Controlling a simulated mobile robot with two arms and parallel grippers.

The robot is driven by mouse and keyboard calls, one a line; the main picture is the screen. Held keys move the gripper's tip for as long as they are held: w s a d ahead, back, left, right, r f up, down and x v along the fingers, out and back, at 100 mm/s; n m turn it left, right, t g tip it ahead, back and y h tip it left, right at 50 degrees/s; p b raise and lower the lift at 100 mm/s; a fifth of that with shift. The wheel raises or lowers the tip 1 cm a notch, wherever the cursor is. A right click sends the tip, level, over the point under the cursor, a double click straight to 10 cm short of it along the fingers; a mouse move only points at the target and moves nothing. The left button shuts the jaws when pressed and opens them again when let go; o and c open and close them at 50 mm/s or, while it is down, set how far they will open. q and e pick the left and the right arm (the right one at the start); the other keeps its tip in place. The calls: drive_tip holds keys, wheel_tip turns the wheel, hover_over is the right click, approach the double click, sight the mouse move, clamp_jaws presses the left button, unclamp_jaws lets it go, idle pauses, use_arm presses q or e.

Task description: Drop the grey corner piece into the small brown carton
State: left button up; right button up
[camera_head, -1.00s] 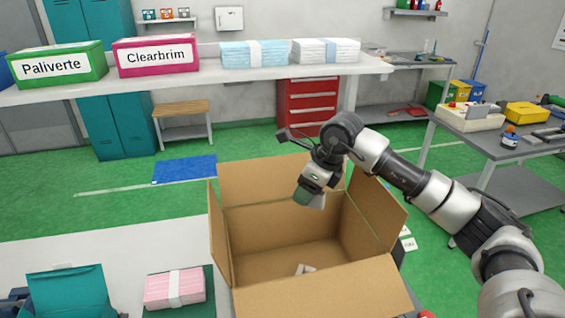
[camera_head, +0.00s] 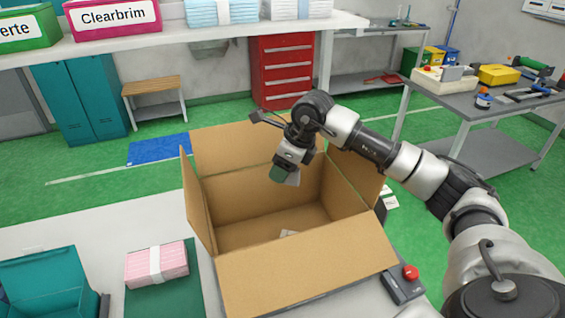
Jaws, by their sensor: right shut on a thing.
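The open brown carton (camera_head: 306,270) stands on the light bench in the middle of the head view, its flaps folded outward. My right gripper (camera_head: 284,177) points down over the carton's opening, coming in from the right. It is shut on a small light grey piece (camera_head: 293,179), which looks like the grey corner piece; the gripper partly hides it. A small pale object (camera_head: 289,233) lies on the carton's floor, mostly hidden by the front flap. My left gripper is not in view.
A pink banded stack (camera_head: 157,266) and a teal box (camera_head: 45,285) are left of the carton. A dark box with a red button (camera_head: 405,285) is at its right front corner. A tool table (camera_head: 480,110) stands at the back right.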

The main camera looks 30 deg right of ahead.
drive_tip(key=o, duration=1)
use_arm(q)
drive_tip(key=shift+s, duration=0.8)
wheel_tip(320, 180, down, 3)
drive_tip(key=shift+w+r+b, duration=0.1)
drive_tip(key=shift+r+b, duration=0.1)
drive_tip(key=shift+b, duration=1.05)
use_arm(e)
drive_tip(key=v, duration=1.1)
